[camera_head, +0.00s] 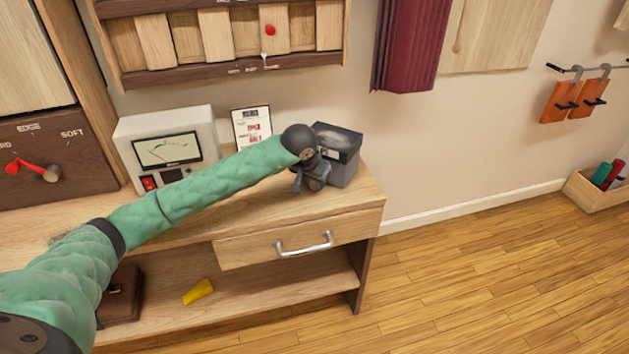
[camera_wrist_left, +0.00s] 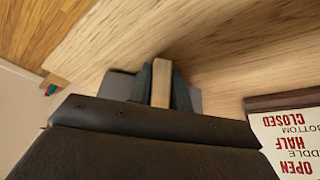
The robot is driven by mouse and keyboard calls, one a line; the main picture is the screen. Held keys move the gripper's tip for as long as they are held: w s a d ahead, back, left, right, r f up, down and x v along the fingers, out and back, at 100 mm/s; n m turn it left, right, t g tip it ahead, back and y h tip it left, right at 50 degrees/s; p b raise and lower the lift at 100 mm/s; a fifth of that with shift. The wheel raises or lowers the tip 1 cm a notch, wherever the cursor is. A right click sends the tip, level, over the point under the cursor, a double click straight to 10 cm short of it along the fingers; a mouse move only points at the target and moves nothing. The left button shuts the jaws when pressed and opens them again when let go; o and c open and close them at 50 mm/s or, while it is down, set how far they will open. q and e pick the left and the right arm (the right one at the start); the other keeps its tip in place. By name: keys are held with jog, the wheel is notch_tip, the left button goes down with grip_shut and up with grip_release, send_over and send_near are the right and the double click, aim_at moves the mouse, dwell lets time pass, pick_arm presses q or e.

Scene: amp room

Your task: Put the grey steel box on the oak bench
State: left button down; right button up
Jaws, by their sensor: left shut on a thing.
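The grey steel box (camera_head: 346,170) has a dark lid and is at the right end of the oak bench (camera_head: 235,212). I cannot tell whether its base touches the bench top. My left gripper (camera_head: 312,183) is at the box's left front side. In the left wrist view its fingers (camera_wrist_left: 161,85) are shut on a pale wood-coloured piece, which looks like the box's handle. The box's dark riveted lid (camera_wrist_left: 150,122) fills the lower part of that view. My arm hides part of the bench top. My right gripper is not in view.
A cream meter unit (camera_head: 205,125) and an upright card (camera_head: 250,125) stand behind my left arm. A drawer (camera_head: 250,248) is under the bench top. A yellow wedge (camera_head: 198,291) and a brown case lie on the lower shelf.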

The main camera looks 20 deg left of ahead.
pick_arm(q)
jog(key=shift+f, duration=0.2)
dwell(0.3)
jog(key=c, duration=1.3)
grip_release()
jog(key=shift+f, duration=0.1)
